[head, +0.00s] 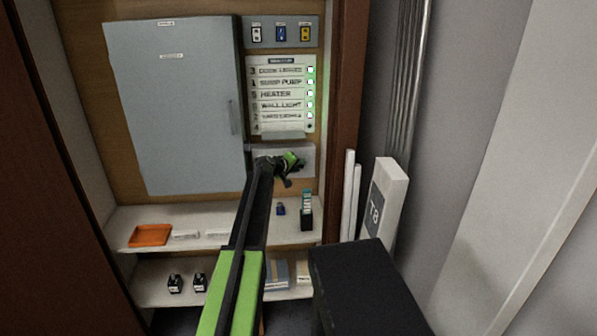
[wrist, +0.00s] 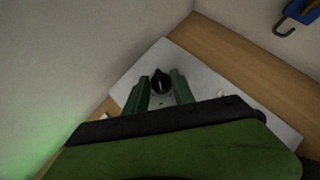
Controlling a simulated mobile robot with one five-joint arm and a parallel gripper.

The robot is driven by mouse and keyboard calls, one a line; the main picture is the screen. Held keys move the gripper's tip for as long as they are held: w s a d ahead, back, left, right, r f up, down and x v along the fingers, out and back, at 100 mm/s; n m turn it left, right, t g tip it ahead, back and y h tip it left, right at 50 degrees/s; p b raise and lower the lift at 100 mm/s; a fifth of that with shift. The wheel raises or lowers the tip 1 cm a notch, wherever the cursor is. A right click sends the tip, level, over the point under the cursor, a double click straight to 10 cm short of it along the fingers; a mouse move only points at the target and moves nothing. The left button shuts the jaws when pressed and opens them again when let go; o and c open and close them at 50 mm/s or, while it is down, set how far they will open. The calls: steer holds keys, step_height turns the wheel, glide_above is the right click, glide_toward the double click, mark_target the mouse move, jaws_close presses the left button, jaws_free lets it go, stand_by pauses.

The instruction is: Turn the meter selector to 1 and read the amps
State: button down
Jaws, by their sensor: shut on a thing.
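The meter selector is a small black knob (wrist: 160,82) on a pale plate (wrist: 188,62), seen in the wrist view. My gripper (wrist: 160,90) has its two green fingers on either side of the knob and is shut on it. In the head view my gripper (head: 290,163) is in front of the pale meter plate (head: 306,152), below the label list. My gripper and arm hide the knob there. No amps reading can be made out in either view.
A grey cabinet door (head: 175,105) is left of my arm. A label panel (head: 282,95) with green lights is above the gripper. A shelf (head: 125,222) below holds an orange tray (head: 150,235) and small items. A white box marked T8 (head: 380,205) stands at right.

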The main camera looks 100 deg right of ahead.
steer(key=n+g+b, duration=0.1)
steer(key=b, duration=0.1)
steer(key=f+n+g+h+b, duration=0.1)
steer(key=b, duration=0.1)
steer(key=shift+w+g+b, duration=0.1)
steer(key=shift+g+b, duration=0.2)
steer(key=shift+b, duration=0.1)
steer(key=shift+n+g+b, duration=0.4)
steer(key=shift+b, duration=0.4)
steer(key=shift+a+r+g, duration=0.1)
steer(key=shift+r+g, duration=0.1)
steer(key=shift+g, duration=0.1)
steer(key=c, duration=1.1)
jaws_free()
steer(key=shift+o, duration=0.2)
